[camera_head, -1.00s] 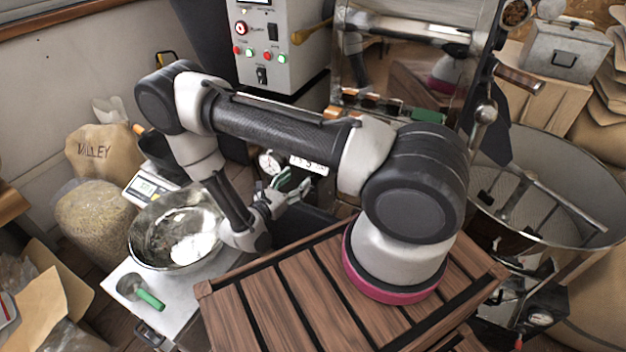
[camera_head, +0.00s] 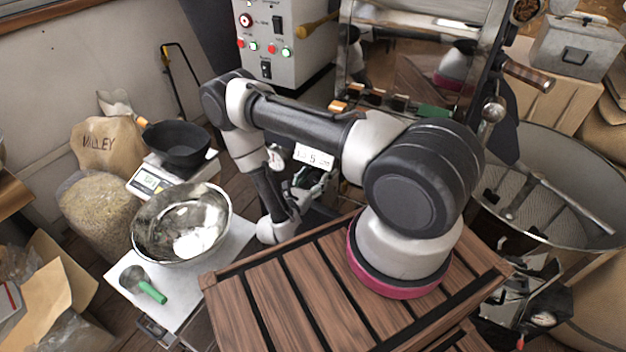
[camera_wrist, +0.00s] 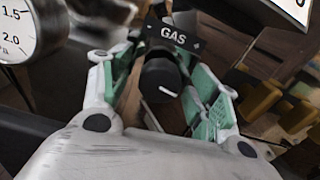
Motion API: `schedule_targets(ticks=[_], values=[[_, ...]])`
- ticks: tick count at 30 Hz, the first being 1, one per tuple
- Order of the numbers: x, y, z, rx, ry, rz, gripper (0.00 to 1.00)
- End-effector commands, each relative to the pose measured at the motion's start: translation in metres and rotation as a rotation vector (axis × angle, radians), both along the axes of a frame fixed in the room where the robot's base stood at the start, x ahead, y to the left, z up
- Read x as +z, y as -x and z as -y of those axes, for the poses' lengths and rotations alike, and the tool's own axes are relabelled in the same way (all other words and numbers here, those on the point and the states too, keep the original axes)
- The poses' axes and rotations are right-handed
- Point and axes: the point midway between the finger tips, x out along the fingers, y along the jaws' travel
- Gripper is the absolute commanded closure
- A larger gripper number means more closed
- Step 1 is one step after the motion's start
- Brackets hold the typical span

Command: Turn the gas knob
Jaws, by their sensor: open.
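The gas knob (camera_wrist: 161,80) is a round black knob with a white mark, under a black plate reading GAS (camera_wrist: 174,36) in the wrist view. My gripper (camera_wrist: 160,95) is open, with its green-padded fingers on the left and right of the knob in the picture. I cannot tell whether either finger touches it. In the head view my gripper (camera_head: 318,183) is low beside the roaster, partly hidden by my arm, and I cannot make out the knob there.
A pressure gauge (camera_wrist: 28,30) is close at the left in the wrist view. Brass-coloured blocks (camera_wrist: 268,100) stand to the right. In the head view a steel bowl (camera_head: 150,225), a green-handled scoop (camera_head: 150,288) and a scale with a black pan (camera_head: 178,143) are left of my arm.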

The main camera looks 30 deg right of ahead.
Motion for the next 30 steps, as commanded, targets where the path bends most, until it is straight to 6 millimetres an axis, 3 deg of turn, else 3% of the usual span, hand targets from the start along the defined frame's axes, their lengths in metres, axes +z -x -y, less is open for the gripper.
schedule_targets(ticks=[6, 12, 14, 30], values=[[0.0001, -0.0002, 0.0001, 0.000, 0.000, 0.000, 0.41], [0.0001, -0.0001, -0.0001, 0.000, 0.000, 0.000, 0.77], [0.0001, 0.0000, 0.0000, 0.000, 0.000, 0.000, 0.84], [0.0001, -0.0003, -0.0003, -0.001, 0.082, -0.124, 0.84]])
